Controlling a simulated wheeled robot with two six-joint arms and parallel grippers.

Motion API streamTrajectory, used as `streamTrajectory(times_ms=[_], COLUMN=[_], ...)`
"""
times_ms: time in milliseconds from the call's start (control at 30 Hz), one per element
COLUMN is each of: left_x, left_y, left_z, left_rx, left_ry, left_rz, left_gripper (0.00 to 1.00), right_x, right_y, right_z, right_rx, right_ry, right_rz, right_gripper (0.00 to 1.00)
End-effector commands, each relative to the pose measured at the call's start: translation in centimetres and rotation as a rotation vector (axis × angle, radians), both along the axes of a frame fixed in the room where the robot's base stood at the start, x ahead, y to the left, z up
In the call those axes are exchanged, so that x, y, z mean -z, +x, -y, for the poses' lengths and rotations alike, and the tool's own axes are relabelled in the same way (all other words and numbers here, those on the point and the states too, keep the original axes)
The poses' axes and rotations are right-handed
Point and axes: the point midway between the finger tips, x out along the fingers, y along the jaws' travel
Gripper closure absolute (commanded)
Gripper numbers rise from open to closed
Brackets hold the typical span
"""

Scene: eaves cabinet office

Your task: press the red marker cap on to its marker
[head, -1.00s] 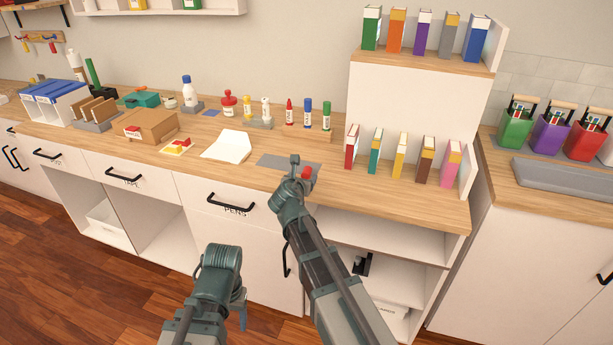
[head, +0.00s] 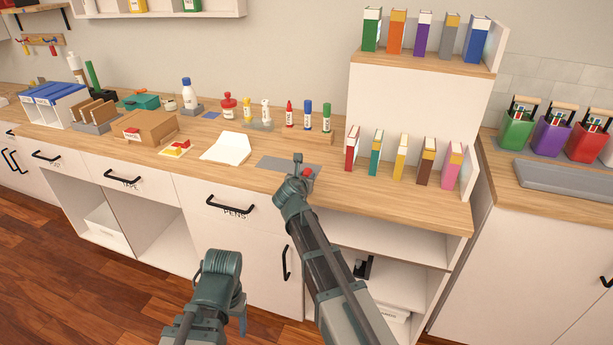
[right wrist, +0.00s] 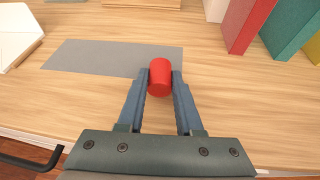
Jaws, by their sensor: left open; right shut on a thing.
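The red cap (right wrist: 160,78) is held between the two blue fingers of my right gripper (right wrist: 160,86) in the right wrist view. In the head view the cap (head: 308,172) shows beside the right gripper (head: 302,168), over the front of the counter near a grey mat (head: 270,162). A marker with a red pointed top (head: 289,114) stands upright further back, beside a blue marker (head: 307,115) and a green one (head: 326,117). My left gripper (head: 241,318) hangs low in front of the cabinets, empty; its fingers are mostly hidden.
A short shelf unit with several coloured books (head: 400,155) stands right of the markers. A white paper-like wedge (head: 226,147) and a cardboard box (head: 145,126) lie to the left. The grey mat is bare, and the counter between it and the markers is mostly clear.

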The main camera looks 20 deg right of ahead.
Motion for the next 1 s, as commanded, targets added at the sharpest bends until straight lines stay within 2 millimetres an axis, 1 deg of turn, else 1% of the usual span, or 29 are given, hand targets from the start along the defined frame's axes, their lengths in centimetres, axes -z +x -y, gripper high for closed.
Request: streamTrajectory(times_ms=[200,367,467,667,700,733,1000], left_x=[-0.1,-0.9,-1.8,-4.4,-3.9,-3.8,-4.4], left_y=[0.0,0.0,0.0,0.0,0.0,0.0,0.0], left_z=[0.0,0.0,0.0,0.0,0.0,0.0,0.0], left_rx=[0.000,0.000,0.000,0.000,0.000,0.000,0.000], left_ry=[0.000,0.000,0.000,0.000,0.000,0.000,0.000], left_rz=[0.000,0.000,0.000,0.000,0.000,0.000,0.000], left_gripper=[0.34,0.34,0.34,0.34,0.34,0.34,0.34], right_x=[-0.1,-0.9,-1.8,-4.4,-3.9,-3.8,-4.4], right_y=[0.0,0.0,0.0,0.0,-1.3,-2.1,-8.3], right_z=[0.0,0.0,0.0,0.0,-0.5,-0.9,-3.7], right_rx=[0.000,0.000,0.000,0.000,-0.002,-0.003,-0.004], right_ry=[0.000,0.000,0.000,0.000,0.000,-0.001,-0.002], right_rz=[0.000,0.000,0.000,0.000,-0.001,-0.001,-0.001], right_gripper=[1.00,1.00,1.00,1.00,1.00,1.00,1.00])
